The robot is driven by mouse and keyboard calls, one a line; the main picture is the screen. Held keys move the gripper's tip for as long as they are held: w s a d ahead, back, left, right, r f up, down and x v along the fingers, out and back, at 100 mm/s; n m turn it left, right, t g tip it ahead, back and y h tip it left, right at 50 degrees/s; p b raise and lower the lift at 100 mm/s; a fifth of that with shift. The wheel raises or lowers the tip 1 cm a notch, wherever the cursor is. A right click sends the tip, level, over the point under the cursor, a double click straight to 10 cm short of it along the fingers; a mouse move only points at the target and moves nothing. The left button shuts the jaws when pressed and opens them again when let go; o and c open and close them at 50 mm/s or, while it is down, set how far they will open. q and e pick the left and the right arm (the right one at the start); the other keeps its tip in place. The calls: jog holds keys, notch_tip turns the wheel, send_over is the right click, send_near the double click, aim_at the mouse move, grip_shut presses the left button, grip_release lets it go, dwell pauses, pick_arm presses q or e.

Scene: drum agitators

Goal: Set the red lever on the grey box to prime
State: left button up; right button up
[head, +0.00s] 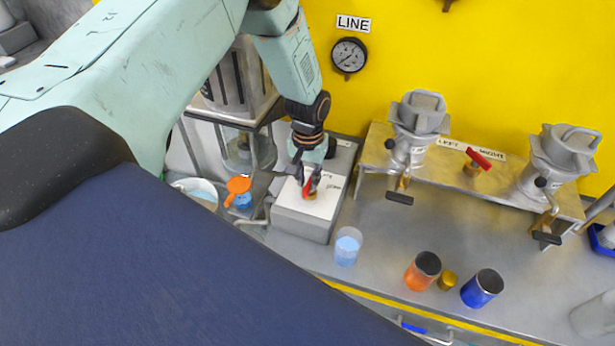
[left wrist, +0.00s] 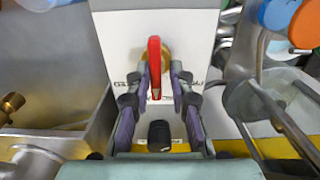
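The grey box (head: 300,225) stands on the bench with a white labelled top plate. Its red lever (head: 308,187) sits on a brass fitting on that plate; the lever also shows in the left wrist view (left wrist: 154,66). The plate's lettering is partly hidden, so I cannot read which mark the lever points at. My left gripper (head: 312,178) is over the box at the lever. In the left wrist view the gripper (left wrist: 160,85) is open, with one finger on each side of the lever's end and small gaps visible. My right gripper is not in view.
A clear beaker (head: 347,246) stands right of the box, with an orange cup (head: 422,271) and a blue cup (head: 482,288) farther right. Another red lever (head: 486,158) is on the raised shelf (head: 440,165). An orange-topped item (head: 238,187) is close left of the box.

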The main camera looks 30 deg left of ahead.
pick_arm(q)
jog(key=shift+d+r, duration=0.15)
jog(key=shift+d, duration=0.25)
grip_shut()
jog(key=shift+a, duration=0.25)
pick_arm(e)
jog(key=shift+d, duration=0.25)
pick_arm(q)
jog(key=shift+d, duration=0.15)
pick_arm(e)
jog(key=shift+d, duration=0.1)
